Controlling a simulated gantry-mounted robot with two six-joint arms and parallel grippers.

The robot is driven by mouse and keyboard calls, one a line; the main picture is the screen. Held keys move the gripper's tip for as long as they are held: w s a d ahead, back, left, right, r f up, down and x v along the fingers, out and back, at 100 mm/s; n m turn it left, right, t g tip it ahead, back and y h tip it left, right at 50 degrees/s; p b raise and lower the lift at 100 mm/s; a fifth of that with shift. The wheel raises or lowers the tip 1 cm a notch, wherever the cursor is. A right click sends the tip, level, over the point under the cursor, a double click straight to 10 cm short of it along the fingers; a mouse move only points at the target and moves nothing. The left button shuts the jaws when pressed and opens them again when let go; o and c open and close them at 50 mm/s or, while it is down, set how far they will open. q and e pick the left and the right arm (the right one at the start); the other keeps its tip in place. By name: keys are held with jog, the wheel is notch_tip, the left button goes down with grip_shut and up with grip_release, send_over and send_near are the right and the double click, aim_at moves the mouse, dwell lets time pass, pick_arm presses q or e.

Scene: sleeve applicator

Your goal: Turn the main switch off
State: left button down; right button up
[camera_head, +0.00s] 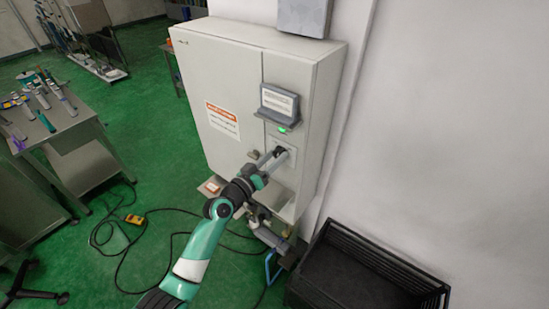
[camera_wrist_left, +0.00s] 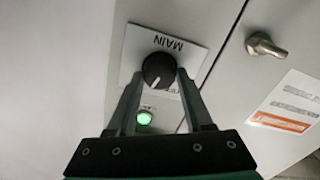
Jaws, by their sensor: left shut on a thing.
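The main switch is a round black knob (camera_wrist_left: 158,69) on a pale plate marked MAIN (camera_wrist_left: 188,58), which appears upside down in the left wrist view. A white mark on the knob points down and slightly left there. My left gripper (camera_wrist_left: 159,76) is shut on the knob, with one finger on each side. In the head view my left gripper (camera_head: 274,157) reaches the front of the grey cabinet (camera_head: 225,75) and mostly hides the knob. A green lamp (camera_wrist_left: 144,119) beside the plate is lit; it also glows in the head view (camera_head: 282,130). My right gripper is not in view.
A cabinet door handle (camera_wrist_left: 264,45) and an orange-and-white label (camera_wrist_left: 288,104) are beside the switch panel. A small display (camera_head: 280,102) juts out above the lamp. A black crate (camera_head: 385,255) stands at lower right. Cables (camera_head: 125,245) lie on the green floor.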

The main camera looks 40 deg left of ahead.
pick_arm(q)
jog(key=n, duration=0.5)
jog(key=shift+a+n+p, duration=0.1)
jog(key=shift+n+p, duration=0.2)
jog(key=n+p, duration=0.1)
jog(key=n, duration=0.5)
jog(key=shift+f, duration=0.1)
jog(key=shift+n, duration=0.4)
jog(key=shift+c, duration=1.5)
grip_release()
